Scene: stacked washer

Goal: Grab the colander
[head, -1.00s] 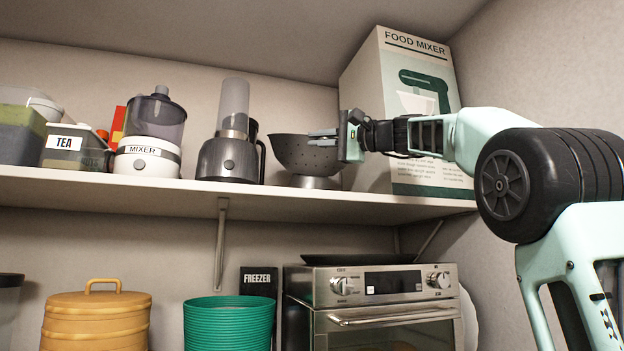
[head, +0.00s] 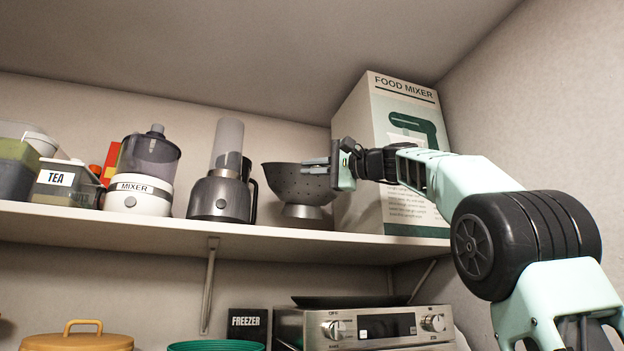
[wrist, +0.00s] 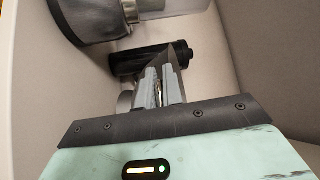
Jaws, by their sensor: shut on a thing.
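The dark grey perforated colander (head: 285,183) stands upright on its metal foot on the high shelf, right of a blender. I cannot tell whether its foot touches the shelf. My gripper (head: 316,166) reaches in from the right, and its fingers are shut on the colander's upper right side near the rim. The palm hides part of that side. In the wrist view my gripper's grey fingers (wrist: 161,88) are close together around a thin edge. A dark wedge there is likely the colander's wall, but its full shape is not clear.
The blender (head: 223,190) is close left of the colander. A mixer (head: 142,180) and tea box (head: 58,183) stand further left. The food mixer box (head: 405,190) is behind my arm. Below the shelf (head: 130,227) are an oven (head: 375,328) and other containers.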

